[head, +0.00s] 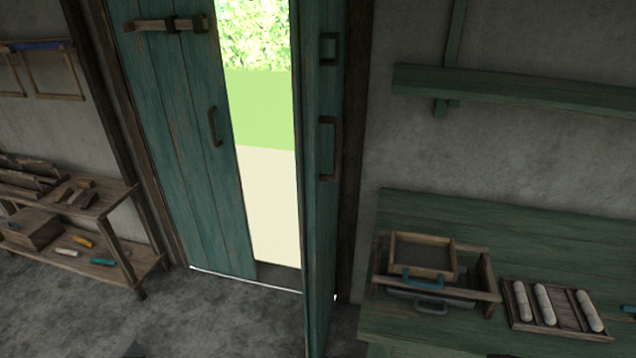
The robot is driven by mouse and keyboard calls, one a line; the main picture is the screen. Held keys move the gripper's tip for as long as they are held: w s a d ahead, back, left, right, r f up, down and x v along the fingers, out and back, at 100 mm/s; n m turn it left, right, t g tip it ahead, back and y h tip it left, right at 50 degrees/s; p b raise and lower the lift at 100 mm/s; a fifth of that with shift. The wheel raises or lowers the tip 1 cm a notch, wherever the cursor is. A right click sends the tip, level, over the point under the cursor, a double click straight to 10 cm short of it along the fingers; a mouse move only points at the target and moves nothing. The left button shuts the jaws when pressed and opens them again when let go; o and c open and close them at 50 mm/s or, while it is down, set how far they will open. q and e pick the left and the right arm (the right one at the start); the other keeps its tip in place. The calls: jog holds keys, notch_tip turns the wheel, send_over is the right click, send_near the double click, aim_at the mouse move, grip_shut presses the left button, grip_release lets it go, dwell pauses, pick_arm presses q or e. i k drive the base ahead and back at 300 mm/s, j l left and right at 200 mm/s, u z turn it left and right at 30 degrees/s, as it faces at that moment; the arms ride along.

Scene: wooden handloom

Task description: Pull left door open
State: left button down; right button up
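The left door (175,130) is a teal plank door on the left side of the doorway in the head view. It looks shut or nearly so, with a thin bright line along its bottom edge. A dark handle (214,126) is fixed near its right edge, and a wooden bar latch (165,25) crosses its top. The right door (318,200) stands swung inward, seen almost edge-on, with a dark pull handle (327,148). Neither of my grippers shows in this view.
The gap between the doors shows bright ground outside. A wooden shelf bench (140,270) with tools stands at the left wall. A green workbench (420,215) at the right holds a wooden box (392,252) and a tray (513,312) of pale rolls. The grey floor before the left door is clear.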

aim_at(176, 78)
jog(key=i+l, duration=0.15)
jog(key=l, duration=0.15)
jog(key=k+j, duration=0.15)
jog(key=j, duration=0.15)
jog(key=j+u, duration=0.25)
jog(key=j, duration=1.5)
jog(key=i+j+u, duration=0.1)
jog(key=i+j, duration=0.15)
jog(key=i, duration=0.15)
jog(key=i+j+u, duration=0.1)
jog(key=i, duration=0.3)
jog(key=i+j+u, duration=0.1)
jog(key=i+j, duration=0.2)
jog(key=i, duration=0.15)
jog(key=i+l, duration=0.2)
jog(key=i, duration=0.35)
